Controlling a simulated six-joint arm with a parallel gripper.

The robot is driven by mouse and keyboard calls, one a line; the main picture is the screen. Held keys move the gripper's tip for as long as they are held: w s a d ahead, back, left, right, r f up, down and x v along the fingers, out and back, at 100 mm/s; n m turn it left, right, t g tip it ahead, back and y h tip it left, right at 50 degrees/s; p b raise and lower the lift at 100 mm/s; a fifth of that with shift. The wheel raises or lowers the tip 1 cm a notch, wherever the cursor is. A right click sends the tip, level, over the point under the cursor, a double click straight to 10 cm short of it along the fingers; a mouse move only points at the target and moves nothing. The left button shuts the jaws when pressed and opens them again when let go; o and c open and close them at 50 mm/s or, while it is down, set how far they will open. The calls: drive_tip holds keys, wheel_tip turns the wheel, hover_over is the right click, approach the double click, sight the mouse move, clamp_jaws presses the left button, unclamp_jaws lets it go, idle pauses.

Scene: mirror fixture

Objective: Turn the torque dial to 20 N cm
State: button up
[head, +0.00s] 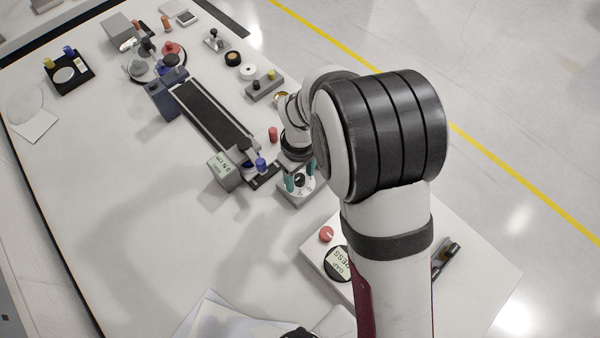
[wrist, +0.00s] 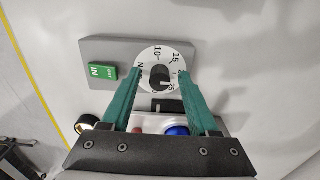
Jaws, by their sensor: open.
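The torque dial is a black knob (wrist: 159,78) on a white ring with numbers, set on a grey plate (wrist: 113,47). In the wrist view 10 and 15 read at the ring's far side and 25 at its near right. Where the knob points is not clear. My gripper (wrist: 160,73) is open, its teal fingers on the left and right of the knob. Whether they touch it cannot be told. In the head view the dial (head: 299,180) is small, with the teal fingers beside it and my arm close behind.
A green display (wrist: 102,72) sits left of the dial. A blue knob (wrist: 176,131) and a red one (wrist: 137,130) lie nearer my gripper. In the head view a black-topped rail (head: 213,115) and a box with a screen (head: 224,167) stand left of the dial.

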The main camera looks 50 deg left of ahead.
sight(300, 177)
wheel_tip(300, 177, up, 16)
idle(0.4)
drive_tip(key=shift+f, duration=0.1)
drive_tip(key=w+d+r+m, duration=0.2)
drive_tip(key=d+m, duration=0.1)
drive_tip(key=d, duration=0.3)
drive_tip(key=w+d+r+m, duration=0.1)
drive_tip(key=w+d+m, duration=0.15)
drive_tip(key=d, duration=0.35)
drive_tip(key=s+d+m+y, duration=0.1)
drive_tip(key=s+d+m, duration=0.4)
drive_tip(key=d+m, duration=0.4)
drive_tip(key=s+d+m, duration=0.6)
drive_tip(key=d+m, duration=0.3)
drive_tip(key=d, duration=0.1)
drive_tip(key=shift+d+f+y, duration=0.3)
drive_tip(key=shift+d+y, duration=0.1)
